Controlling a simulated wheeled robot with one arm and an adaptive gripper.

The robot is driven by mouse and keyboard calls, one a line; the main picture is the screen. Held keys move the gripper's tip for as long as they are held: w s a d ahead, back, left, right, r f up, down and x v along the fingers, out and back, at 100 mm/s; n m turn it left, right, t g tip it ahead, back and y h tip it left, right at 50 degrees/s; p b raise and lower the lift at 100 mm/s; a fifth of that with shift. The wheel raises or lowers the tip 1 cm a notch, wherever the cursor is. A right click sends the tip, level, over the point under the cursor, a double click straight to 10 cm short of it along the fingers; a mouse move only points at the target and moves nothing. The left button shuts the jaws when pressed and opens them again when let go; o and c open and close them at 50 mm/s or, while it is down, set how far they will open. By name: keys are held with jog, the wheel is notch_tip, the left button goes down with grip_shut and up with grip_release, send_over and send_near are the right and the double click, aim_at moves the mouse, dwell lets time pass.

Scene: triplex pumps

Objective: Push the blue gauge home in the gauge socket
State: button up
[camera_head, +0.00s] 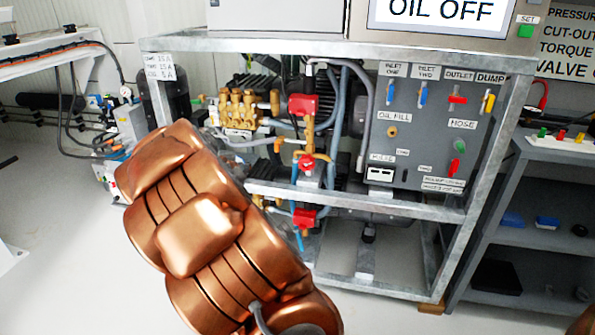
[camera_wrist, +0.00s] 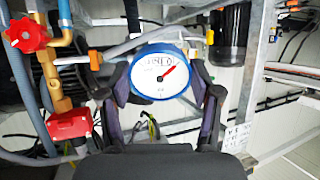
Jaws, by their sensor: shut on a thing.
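The blue gauge (camera_wrist: 160,72) is in the middle of the wrist view, its white dial and red needle facing the camera. My gripper (camera_wrist: 160,92) is shut on it, with one dark finger against each side of the blue rim. In the head view my copper-coloured arm covers the area left of the rig, and neither the gripper nor the gauge can be made out there.
A red round valve handle (camera_wrist: 27,36), a brass pipe (camera_wrist: 53,78) and a red block (camera_wrist: 68,124) stand left of the gripper. A dark cylinder (camera_wrist: 229,38) is at upper right. The metal frame (camera_head: 350,203), brass pump (camera_head: 238,108) and valve panel (camera_head: 415,140) crowd the rig.

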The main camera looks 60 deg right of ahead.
jog(key=s+d+r+m+g+h+b, duration=0.1)
jog(key=s+d+m+h+b, duration=0.1)
jog(key=s+d+b, duration=0.4)
jog(key=s+d+r+m+g+h+b, duration=0.1)
jog(key=s+d+r+h+b, duration=0.1)
jog(key=s+d+h+b, duration=0.2)
jog(key=s+d+b, duration=0.3)
jog(key=shift+s+r+m+h, duration=0.3)
jog(key=shift+s+m+h, duration=0.05)
jog(key=shift+m+h, duration=0.05)
jog(key=shift+p, duration=0.4)
jog(key=shift+p+x, duration=2.3)
jog(key=shift+x, duration=0.55)
jog(key=shift+f, duration=0.2)
jog(key=shift+w+p, duration=0.1)
jog(key=shift+p, duration=0.9)
jog(key=shift+p+x, duration=0.9)
jog(key=shift+x, duration=0.2)
